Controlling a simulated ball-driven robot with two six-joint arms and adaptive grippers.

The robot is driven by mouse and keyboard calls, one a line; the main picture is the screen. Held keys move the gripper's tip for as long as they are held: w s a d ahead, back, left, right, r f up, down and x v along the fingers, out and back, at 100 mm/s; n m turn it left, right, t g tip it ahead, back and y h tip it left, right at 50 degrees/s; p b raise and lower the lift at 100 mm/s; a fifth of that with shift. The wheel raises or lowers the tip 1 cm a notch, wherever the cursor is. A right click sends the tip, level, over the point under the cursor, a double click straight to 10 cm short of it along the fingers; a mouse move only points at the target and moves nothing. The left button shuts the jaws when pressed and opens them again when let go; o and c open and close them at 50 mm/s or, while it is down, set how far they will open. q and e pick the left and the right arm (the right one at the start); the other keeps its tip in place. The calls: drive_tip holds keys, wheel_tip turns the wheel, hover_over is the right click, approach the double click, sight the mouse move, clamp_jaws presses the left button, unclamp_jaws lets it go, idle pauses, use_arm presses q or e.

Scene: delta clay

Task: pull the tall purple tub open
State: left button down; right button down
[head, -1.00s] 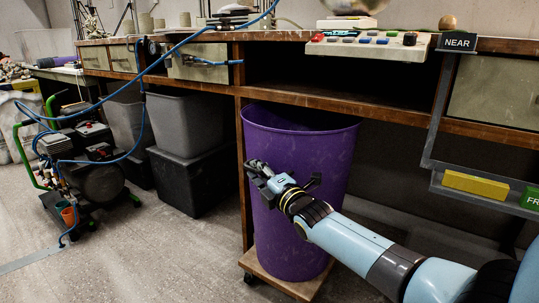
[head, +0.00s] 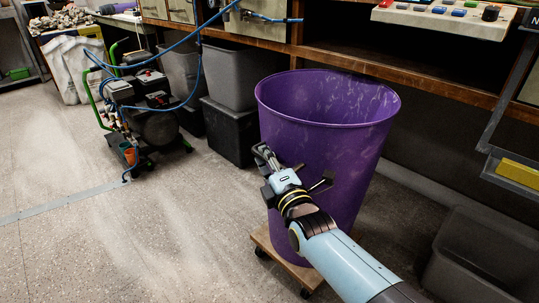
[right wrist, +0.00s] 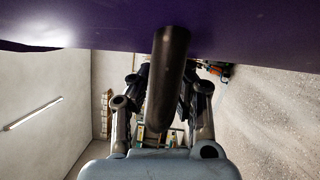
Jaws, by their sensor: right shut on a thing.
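The tall purple tub (head: 335,140) stands upright on a wooden dolly (head: 273,243) with casters, out in front of the bench. Its whole rim and part of its pale-smudged inside show in the head view. My right gripper (head: 266,160) is at the tub's near side, below the rim. In the right wrist view the purple wall (right wrist: 90,22) fills the top, and a dark rounded handle bar (right wrist: 168,75) lies between the fingers, which are shut on it. The gripper hides part of the handle. My left gripper is not in view.
The wooden bench (head: 420,72) runs behind the tub. A grey bin (head: 485,255) is at lower right. A black crate (head: 230,132) and an air compressor (head: 150,112) with blue hose stand to the left. The floor at front left is clear.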

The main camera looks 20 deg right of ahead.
drive_tip(key=c, duration=1.3)
unclamp_jaws()
drive_tip(key=shift+c, duration=0.2)
drive_tip(key=s, duration=1.2)
drive_tip(key=shift+f, duration=0.45)
